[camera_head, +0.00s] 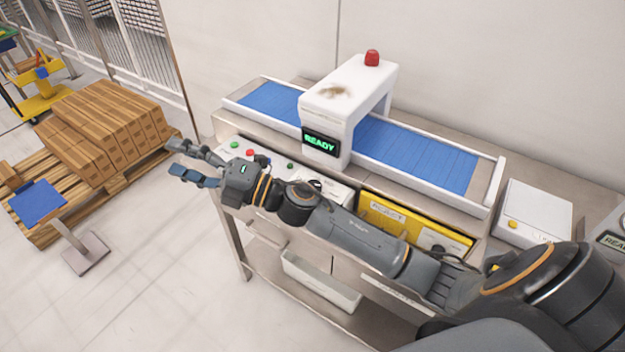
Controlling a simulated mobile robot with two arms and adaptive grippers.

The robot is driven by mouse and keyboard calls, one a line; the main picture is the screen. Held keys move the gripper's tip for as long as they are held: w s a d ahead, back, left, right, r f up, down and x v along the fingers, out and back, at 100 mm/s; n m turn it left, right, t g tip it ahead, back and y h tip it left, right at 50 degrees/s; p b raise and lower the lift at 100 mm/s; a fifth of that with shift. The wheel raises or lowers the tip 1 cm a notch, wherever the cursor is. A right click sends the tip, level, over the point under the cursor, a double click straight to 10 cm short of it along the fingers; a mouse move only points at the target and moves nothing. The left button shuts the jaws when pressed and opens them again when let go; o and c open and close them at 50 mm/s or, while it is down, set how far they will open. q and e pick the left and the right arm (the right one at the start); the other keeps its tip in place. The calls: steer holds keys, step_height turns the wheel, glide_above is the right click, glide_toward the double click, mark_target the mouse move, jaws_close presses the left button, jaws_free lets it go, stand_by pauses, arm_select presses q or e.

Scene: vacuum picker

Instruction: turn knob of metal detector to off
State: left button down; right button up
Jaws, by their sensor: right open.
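The metal detector (318,108) is a white arch over a blue conveyor belt (415,153), with a red lamp on top and a green READY display. Its white front panel has red and green buttons at the left. A dark round knob (316,185) on this panel shows just above my right forearm, partly hidden by it. My right gripper (176,157) is open and empty, its fingers pointing left past the panel's left end. The arm crosses in front of the panel and hides part of it. My left gripper is not in view.
A yellow REJECT panel (378,205) with another knob (437,249) sits right of the white panel. A white box (533,211) stands on the counter at the right. Brown cartons (95,130) on a pallet and a blue-topped stand (38,203) are at the left. The floor in front is clear.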

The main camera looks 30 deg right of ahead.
steer(key=s+a+r+n+g+y, duration=0.1)
steer(key=s+a+n+g+y, duration=0.15)
steer(key=n+g, duration=0.45)
steer(key=n+g+h, duration=0.8)
steer(key=n+h, duration=0.4)
steer(key=h, duration=0.6)
glide_toward(314, 184)
step_height(314, 184, down, 7)
steer(key=p, duration=0.4)
steer(key=shift+w+d+f, duration=0.1)
steer(key=shift+f, duration=0.85)
steer(key=shift+c, duration=0.4)
